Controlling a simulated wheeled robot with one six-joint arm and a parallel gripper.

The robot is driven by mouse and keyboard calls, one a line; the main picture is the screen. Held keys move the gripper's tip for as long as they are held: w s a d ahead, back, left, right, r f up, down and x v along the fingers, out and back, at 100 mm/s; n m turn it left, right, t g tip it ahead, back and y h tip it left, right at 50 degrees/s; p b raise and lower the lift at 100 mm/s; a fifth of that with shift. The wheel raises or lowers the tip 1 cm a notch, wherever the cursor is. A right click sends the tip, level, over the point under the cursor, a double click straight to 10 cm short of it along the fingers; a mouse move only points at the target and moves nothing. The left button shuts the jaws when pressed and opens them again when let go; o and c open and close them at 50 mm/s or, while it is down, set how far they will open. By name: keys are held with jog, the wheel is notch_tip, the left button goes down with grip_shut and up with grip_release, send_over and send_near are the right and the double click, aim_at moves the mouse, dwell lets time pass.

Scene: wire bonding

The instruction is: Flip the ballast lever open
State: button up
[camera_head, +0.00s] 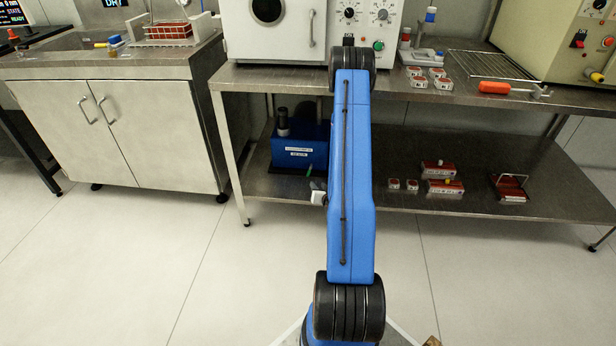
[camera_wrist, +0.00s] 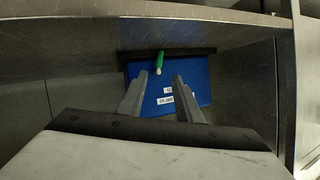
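The blue pump box (camera_head: 285,160) stands on the lower shelf, with white labels on its front and a dark cylinder on top. A small green lever (camera_head: 309,170) shows at its lower right, beside my arm. In the wrist view the blue pump (camera_wrist: 200,85) lies ahead, and the green lever (camera_wrist: 161,60) with a pale end sticks out near a dark edge. My gripper (camera_wrist: 161,75) is open and empty, its two fingers apart with the lever between and beyond their tips. Whether a finger touches it is unclear. In the head view my arm mostly hides the gripper (camera_head: 318,192).
The steel bench's upper top (camera_head: 275,76) overhangs the pump. The lower shelf (camera_head: 400,206) holds several small red-and-white boxes (camera_head: 445,187) to the right. A table leg (camera_head: 231,155) stands left of the pump. The floor in front is clear.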

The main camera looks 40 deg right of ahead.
aim_at(309, 174)
jog(key=x, duration=1.6)
jog(key=shift+w, duration=0.15)
jog(key=shift+c, duration=0.4)
grip_shut()
